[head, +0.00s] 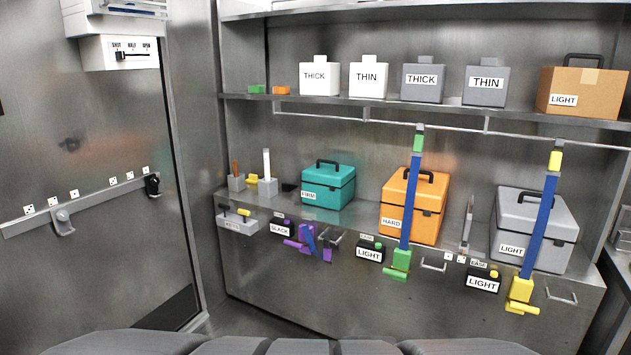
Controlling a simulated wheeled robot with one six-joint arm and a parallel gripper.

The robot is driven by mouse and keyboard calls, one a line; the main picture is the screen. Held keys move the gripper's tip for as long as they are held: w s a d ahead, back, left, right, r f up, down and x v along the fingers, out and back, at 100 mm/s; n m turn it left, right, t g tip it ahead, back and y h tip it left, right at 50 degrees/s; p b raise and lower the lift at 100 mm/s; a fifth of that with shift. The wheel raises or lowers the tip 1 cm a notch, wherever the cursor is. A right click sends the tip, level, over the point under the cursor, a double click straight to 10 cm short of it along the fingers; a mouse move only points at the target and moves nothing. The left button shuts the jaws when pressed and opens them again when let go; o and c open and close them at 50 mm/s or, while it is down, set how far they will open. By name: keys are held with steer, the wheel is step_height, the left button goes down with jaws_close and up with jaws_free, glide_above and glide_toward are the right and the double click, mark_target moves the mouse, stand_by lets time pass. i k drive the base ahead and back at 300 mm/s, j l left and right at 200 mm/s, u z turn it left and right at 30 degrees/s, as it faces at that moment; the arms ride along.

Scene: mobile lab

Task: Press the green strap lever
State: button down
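The green strap lever (394,274) sticks out at the bottom of a green buckle (402,258) on the front edge of the lower counter. A blue strap (411,200) runs up from this buckle, in front of the orange HARD case (428,215), to a green end piece (418,140) at the upper rail. The strap looks straight. A black box labelled LIGHT (370,251) sits just left of the green buckle. My gripper is not in view.
A yellow buckle (521,288) with its own strap crosses the grey LIGHT case (532,230). A purple buckle (307,237) with a loose strap is at left, near the teal FIRM case (328,184). Handles (433,266) stick out along the counter front. A metal door (80,150) stands left.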

mark_target(386, 271)
steer(key=k+l+z, duration=0.15)
steer(key=i+l, duration=0.1)
steer(key=i+l+u, duration=0.1)
steer(key=i+l, duration=0.2)
steer(key=i, duration=0.25)
steer(key=i+l+u, duration=0.15)
steer(key=i+l, duration=0.15)
steer(key=i, duration=0.25)
steer(key=i+l+u, duration=0.1)
steer(key=i+l, duration=0.3)
steer(key=i, duration=0.1)
